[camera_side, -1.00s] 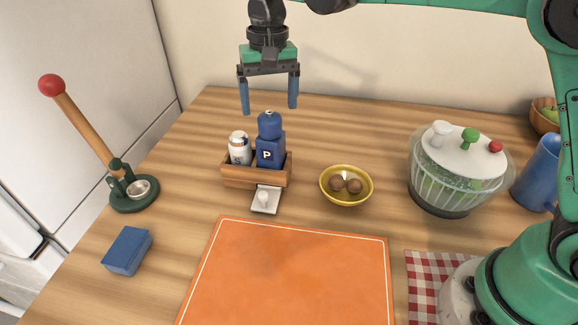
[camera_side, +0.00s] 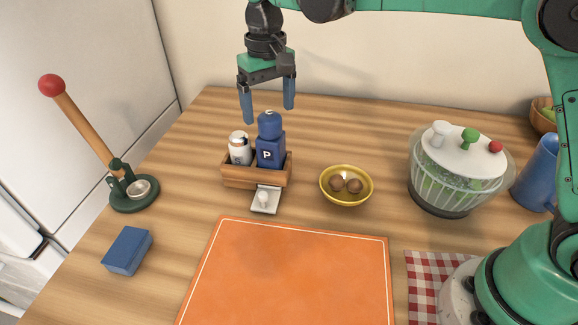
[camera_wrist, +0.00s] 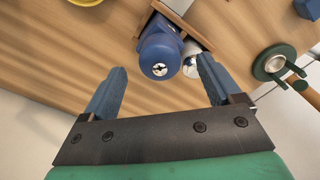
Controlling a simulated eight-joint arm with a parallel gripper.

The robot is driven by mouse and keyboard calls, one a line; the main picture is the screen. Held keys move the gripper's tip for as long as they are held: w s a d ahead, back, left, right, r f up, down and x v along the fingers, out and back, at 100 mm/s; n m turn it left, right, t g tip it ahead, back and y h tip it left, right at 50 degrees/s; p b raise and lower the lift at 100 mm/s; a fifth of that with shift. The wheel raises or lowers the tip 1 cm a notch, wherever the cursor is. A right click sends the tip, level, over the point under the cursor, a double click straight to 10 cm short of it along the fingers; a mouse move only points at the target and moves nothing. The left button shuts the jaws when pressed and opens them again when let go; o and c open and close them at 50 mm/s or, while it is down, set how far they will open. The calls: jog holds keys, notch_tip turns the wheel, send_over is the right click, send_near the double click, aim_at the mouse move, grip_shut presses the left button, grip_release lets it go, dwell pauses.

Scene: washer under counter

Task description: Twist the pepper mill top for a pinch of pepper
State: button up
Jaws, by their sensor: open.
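The blue pepper mill (camera_side: 270,152), marked with a white P, stands upright in a wooden caddy (camera_side: 240,177). Its rounded blue top (camera_side: 269,124) faces up. A white shaker (camera_side: 239,148) with a metal cap stands left of it in the caddy. My gripper (camera_side: 268,107) is open and empty, with its blue fingers pointing down above and around the level of the mill top, apart from it as far as I can tell. In the wrist view the mill top (camera_wrist: 160,56) shows beyond and between the open fingers, with the shaker (camera_wrist: 191,62) beside it.
A drawer with a white knob (camera_side: 264,199) sticks out at the caddy's front. A yellow bowl (camera_side: 345,199) with brown balls is to the right, then a salad spinner (camera_side: 460,172). A press with a red knob (camera_side: 52,85) stands left. An orange mat (camera_side: 290,280) lies in front.

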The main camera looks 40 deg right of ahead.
aim_at(269, 115)
jog(key=shift+f, duration=1.65)
grip_shut()
jog(key=shift+m, duration=1.2)
grip_release()
jog(key=shift+r, duration=0.1)
jog(key=shift+r, duration=2.75)
